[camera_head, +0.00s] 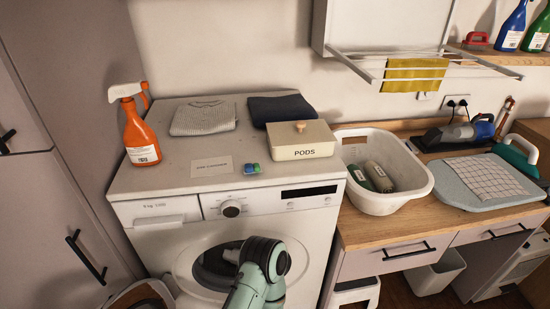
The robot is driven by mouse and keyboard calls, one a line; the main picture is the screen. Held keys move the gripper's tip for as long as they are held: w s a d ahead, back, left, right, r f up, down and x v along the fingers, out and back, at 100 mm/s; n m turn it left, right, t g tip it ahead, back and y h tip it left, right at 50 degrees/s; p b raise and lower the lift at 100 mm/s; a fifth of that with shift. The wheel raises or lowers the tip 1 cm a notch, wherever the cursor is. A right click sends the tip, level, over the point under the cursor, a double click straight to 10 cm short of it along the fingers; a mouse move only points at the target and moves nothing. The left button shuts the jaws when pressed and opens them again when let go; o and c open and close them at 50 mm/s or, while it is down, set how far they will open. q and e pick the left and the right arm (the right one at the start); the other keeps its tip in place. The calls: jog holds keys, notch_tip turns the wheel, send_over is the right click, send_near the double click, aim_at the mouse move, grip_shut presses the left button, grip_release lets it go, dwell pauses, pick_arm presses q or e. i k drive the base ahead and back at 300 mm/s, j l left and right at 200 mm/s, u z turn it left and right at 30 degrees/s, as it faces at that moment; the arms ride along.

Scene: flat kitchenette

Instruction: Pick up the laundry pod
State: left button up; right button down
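The laundry pod (251,168) is a small green and blue piece. It lies on the top of the white washing machine (170,180), near its front edge. A pale card with unreadable print (212,166) lies just left of it. A cream box marked PODS (302,150), with a wooden knob on its lid, stands behind it to the right. A green and dark link of one of my arms rises from the bottom, in front of the washer door and below the pod. I cannot make out either gripper's fingers.
An orange spray bottle (140,135), a grey folded cloth (203,118) and a dark folded cloth (280,107) stand around the washer top. A white basin with bottles (423,190) is to the right. The washer top around the pod is mostly clear.

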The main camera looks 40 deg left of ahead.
aim_at(249, 170)
jog(key=u, duration=1.8)
